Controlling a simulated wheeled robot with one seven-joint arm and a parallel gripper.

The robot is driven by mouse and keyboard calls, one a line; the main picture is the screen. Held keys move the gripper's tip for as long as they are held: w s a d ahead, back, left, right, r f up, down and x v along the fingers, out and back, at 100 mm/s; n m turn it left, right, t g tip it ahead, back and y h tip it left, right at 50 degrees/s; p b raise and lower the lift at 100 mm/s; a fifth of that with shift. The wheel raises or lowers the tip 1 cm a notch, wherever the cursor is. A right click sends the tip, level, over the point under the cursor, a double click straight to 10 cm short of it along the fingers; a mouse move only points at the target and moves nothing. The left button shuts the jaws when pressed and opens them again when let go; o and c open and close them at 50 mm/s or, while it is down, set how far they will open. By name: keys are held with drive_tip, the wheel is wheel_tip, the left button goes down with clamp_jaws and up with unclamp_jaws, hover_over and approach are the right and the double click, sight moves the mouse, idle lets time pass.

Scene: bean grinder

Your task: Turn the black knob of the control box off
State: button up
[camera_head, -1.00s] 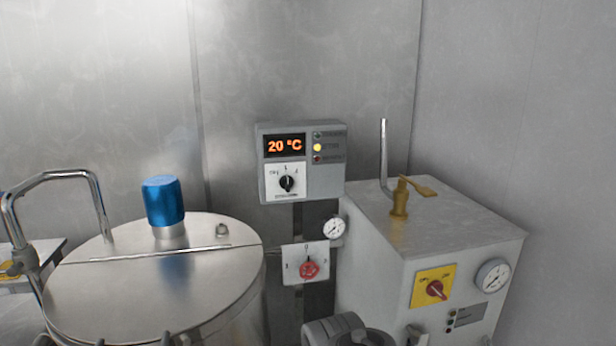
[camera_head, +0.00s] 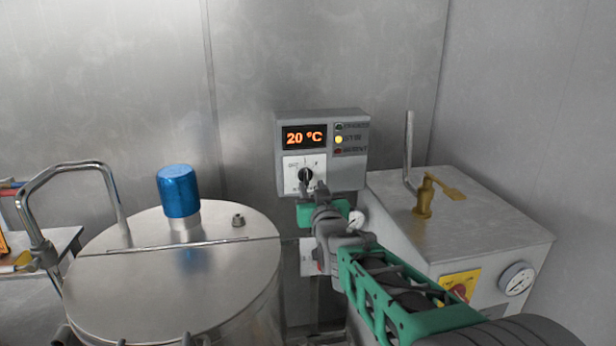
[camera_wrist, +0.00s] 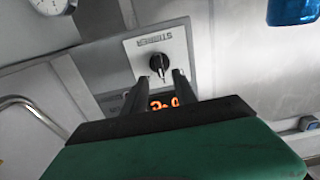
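The grey control box (camera_head: 346,178) hangs on the back metal wall, with an orange "20 °C" display and a lit yellow lamp. Its black knob (camera_head: 305,174) sits on a white plate on the lower left of the box. In the wrist view, the knob (camera_wrist: 158,62) shows whole on its plate. My gripper (camera_head: 313,187) is in front of the knob. In the wrist view, the two fingers of my gripper (camera_wrist: 161,78) are apart, with the tips just short of the knob and on either side of it. I cannot tell whether they touch it.
A steel vessel (camera_head: 160,285) with a blue cap (camera_head: 178,190) stands to the left. A grey machine (camera_head: 480,225) with a brass valve (camera_head: 424,200), a yellow switch plate and a gauge (camera_head: 516,278) stands to the right. My arm covers the area below the box.

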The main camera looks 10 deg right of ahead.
sight(307, 178)
drive_tip(key=w+p, duration=0.1)
drive_tip(key=w, duration=0.4)
drive_tip(key=shift+w, duration=0.2)
clamp_jaws()
idle(0.3)
